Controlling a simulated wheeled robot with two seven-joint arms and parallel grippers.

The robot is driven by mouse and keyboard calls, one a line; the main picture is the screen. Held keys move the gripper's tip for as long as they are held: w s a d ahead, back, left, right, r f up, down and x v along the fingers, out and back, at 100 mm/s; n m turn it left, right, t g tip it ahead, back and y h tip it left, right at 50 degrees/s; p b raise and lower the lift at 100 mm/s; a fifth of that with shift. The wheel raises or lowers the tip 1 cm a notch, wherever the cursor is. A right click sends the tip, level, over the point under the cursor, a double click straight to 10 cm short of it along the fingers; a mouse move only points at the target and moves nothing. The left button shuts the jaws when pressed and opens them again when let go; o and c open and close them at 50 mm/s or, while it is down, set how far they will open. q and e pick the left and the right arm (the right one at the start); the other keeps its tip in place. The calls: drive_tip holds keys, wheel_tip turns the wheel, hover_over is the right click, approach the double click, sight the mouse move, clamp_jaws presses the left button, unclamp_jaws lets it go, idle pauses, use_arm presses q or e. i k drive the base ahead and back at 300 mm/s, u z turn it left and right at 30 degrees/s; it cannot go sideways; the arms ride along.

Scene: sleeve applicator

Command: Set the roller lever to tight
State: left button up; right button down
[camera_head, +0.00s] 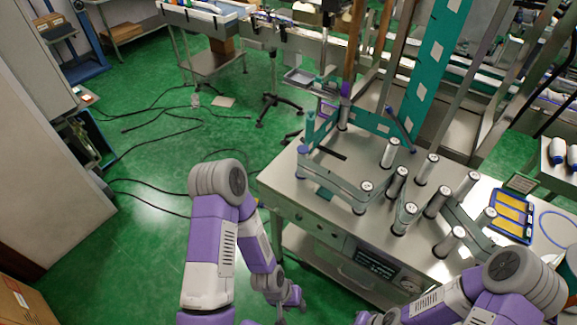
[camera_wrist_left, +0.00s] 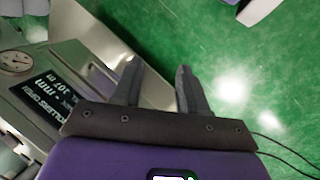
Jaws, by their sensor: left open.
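The sleeve applicator (camera_head: 285,185) is a steel bench carrying several upright silver rollers on green arms, such as the roller (camera_head: 390,152) near the middle. I cannot make out which part is the roller lever. A dark display (camera_head: 375,263) is on its front; in the left wrist view the display (camera_wrist_left: 48,92) seems to read "rollers open". My left gripper (camera_head: 290,306) hangs low, in front of the bench's front side, apart from it. In the left wrist view the gripper (camera_wrist_left: 158,68) has its two fingers apart and nothing between them. My right gripper is not clearly visible at the bottom edge.
A round gauge (camera_wrist_left: 16,61) sits beside the display. A blue tray with yellow parts (camera_head: 512,212) lies on the bench's right end. Black cables (camera_head: 150,202) cross the green floor (camera_head: 130,250). A conveyor line runs behind. Open floor lies left of the bench.

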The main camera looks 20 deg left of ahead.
sight(261, 204)
drive_tip(key=k, duration=0.65)
drive_tip(key=u, duration=0.5)
drive_tip(key=i, duration=0.4)
drive_tip(key=u, duration=0.65)
drive_tip(key=i, duration=0.85)
drive_tip(key=z, duration=0.4)
